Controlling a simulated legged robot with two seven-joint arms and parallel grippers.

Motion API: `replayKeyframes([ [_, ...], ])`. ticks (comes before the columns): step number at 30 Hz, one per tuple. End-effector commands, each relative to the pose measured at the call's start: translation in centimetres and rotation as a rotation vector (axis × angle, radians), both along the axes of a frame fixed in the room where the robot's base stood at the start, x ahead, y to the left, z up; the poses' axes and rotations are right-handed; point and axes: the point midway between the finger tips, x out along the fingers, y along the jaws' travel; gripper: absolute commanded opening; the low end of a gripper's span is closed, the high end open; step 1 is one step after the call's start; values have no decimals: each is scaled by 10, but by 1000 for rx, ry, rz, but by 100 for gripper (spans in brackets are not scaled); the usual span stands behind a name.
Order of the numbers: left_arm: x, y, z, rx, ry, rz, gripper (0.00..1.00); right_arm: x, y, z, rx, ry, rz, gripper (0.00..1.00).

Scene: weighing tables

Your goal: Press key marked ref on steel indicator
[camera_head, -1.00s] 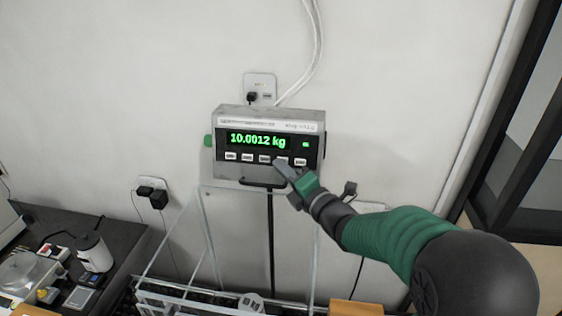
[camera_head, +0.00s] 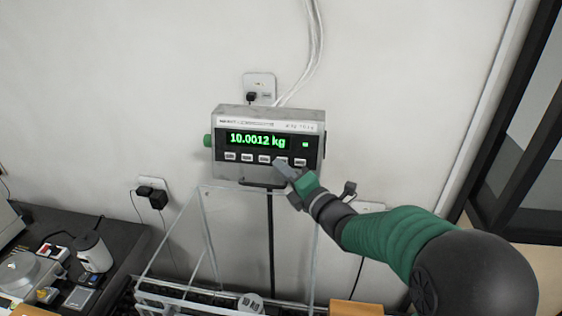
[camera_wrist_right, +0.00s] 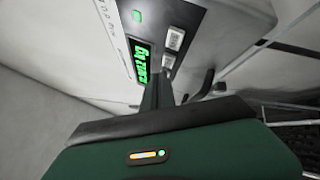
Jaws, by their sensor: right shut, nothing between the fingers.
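The steel indicator (camera_head: 268,118) is at the wall, above a clear-walled stand. Its green display reads 10.0012 kg. A row of several light keys (camera_head: 247,159) runs below the display; their marks are too small to read. My right gripper (camera_head: 281,166) is shut and empty, its tip at the row and covering the key second from the right. I cannot tell whether it touches. In the right wrist view the shut fingers (camera_wrist_right: 158,90) reach toward the indicator's face (camera_wrist_right: 160,18), beside the display (camera_wrist_right: 142,62) and two visible keys (camera_wrist_right: 174,38). My left gripper is not in view.
A wall socket (camera_head: 260,88) with cables is above the indicator. Clear panels (camera_head: 205,235) stand below it. A dark table (camera_head: 40,228) at left holds a small balance (camera_head: 28,272) and a white container (camera_head: 93,252).

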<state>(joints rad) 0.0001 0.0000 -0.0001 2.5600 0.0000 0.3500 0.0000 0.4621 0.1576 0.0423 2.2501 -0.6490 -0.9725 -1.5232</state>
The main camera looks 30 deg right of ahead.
Motion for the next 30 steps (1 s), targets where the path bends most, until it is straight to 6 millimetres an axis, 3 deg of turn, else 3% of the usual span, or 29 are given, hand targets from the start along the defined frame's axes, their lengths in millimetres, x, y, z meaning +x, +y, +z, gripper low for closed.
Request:
replayKeyframes([
  [30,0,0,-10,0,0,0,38,5,-5,-1,0,0,0,0],
])
